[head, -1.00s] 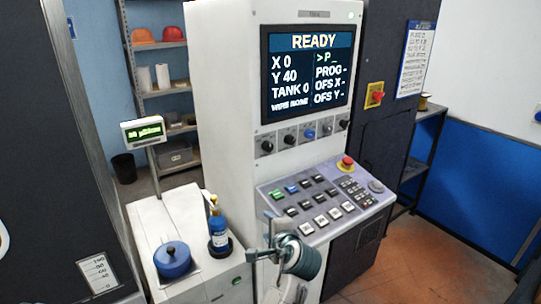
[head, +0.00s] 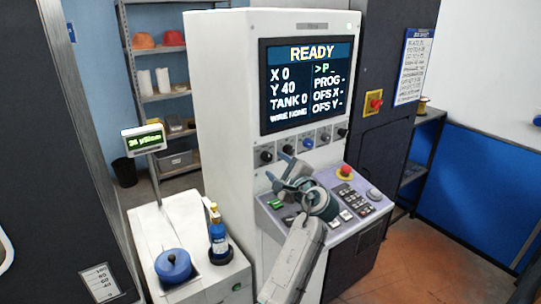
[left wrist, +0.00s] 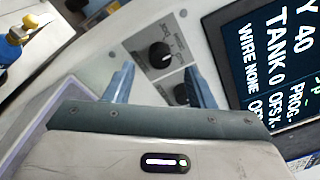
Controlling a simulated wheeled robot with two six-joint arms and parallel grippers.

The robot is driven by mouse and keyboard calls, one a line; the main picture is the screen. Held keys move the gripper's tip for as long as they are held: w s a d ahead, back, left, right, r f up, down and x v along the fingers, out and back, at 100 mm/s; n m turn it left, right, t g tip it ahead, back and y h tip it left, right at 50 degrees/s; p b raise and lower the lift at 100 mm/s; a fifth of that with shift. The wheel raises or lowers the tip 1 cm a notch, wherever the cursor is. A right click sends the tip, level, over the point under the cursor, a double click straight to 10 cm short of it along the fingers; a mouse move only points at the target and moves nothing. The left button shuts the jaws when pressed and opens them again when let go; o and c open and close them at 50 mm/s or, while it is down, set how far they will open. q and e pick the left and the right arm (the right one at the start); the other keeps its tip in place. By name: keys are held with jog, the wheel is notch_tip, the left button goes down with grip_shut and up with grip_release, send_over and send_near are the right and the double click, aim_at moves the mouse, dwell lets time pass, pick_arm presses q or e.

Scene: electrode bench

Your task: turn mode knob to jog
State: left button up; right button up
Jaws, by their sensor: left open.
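A row of several small round knobs runs under the screen on the white machine: a black leftmost knob (head: 266,156), a black second knob (head: 288,150), a blue knob (head: 308,143) and more black ones to the right. Their labels are too small to read, so I cannot tell which is the mode knob. My left gripper (head: 279,170) is open and empty, just below the left end of the row. In the left wrist view the leftmost knob (left wrist: 160,55) lies ahead between the fingers, and the second knob (left wrist: 181,93) is partly hidden near the right finger. My right gripper is not in view.
The screen (head: 309,84) reads READY. The sloped button console (head: 358,214) with a red emergency button (head: 345,172) lies below, partly covered by my left arm. A blue bottle (head: 218,239) and a blue-lidded pot (head: 173,265) stand on the left cabinet.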

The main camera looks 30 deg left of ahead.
aim_at(268, 159)
pick_arm(q)
jog(key=p+x, duration=0.1)
jog(key=x, duration=0.2)
jog(key=shift+w+a+r, duration=0.15)
jog(key=shift+a, duration=0.15)
jog(key=shift+w+a, duration=0.15)
jog(key=shift+a, duration=0.15)
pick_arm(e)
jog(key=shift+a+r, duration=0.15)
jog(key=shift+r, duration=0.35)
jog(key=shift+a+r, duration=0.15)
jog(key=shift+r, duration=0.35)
pick_arm(q)
jog(key=shift+c, duration=0.4)
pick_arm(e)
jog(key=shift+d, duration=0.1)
